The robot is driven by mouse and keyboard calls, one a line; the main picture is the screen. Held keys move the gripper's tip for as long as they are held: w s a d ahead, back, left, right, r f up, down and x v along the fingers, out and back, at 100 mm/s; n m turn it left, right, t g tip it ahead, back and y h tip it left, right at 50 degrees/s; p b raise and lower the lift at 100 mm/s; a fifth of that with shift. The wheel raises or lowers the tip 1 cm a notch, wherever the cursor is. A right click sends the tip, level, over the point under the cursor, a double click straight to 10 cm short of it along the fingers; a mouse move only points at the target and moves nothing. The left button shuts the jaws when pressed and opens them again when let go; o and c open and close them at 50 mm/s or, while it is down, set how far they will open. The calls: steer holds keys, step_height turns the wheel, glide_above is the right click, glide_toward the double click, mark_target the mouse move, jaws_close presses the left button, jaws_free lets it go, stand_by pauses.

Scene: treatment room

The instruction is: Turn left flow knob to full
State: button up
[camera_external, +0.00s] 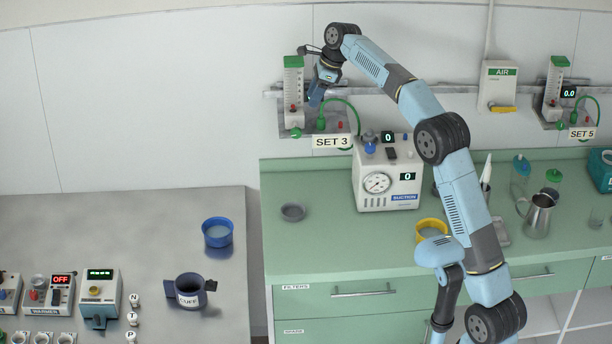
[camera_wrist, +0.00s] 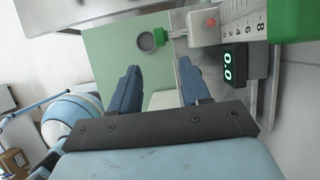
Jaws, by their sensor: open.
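The left flowmeter (camera_external: 293,92) hangs on the wall rail at upper centre, with a green cap, a white scale and a green knob (camera_external: 296,132) low down. In the wrist view the flowmeter (camera_wrist: 238,24) lies sideways at upper right. Its red float (camera_wrist: 211,22) sits at the low end of the scale, and its display (camera_wrist: 229,66) reads 0.0. My gripper (camera_external: 316,98) is beside the tube, just right of it. In the wrist view my gripper (camera_wrist: 159,66) is open, with nothing visible between the fingers.
A SET 3 sign (camera_external: 332,142) and a green hose (camera_external: 345,103) are close to my gripper. The suction unit (camera_external: 388,188) stands below on the green counter (camera_external: 315,245). A second flowmeter (camera_external: 554,85) marked SET 5 is far right. A grey dish (camera_external: 292,212) lies on the counter.

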mark_target(298, 129)
steer(key=x, duration=1.3)
steer(key=shift+c, duration=0.2)
jaws_close()
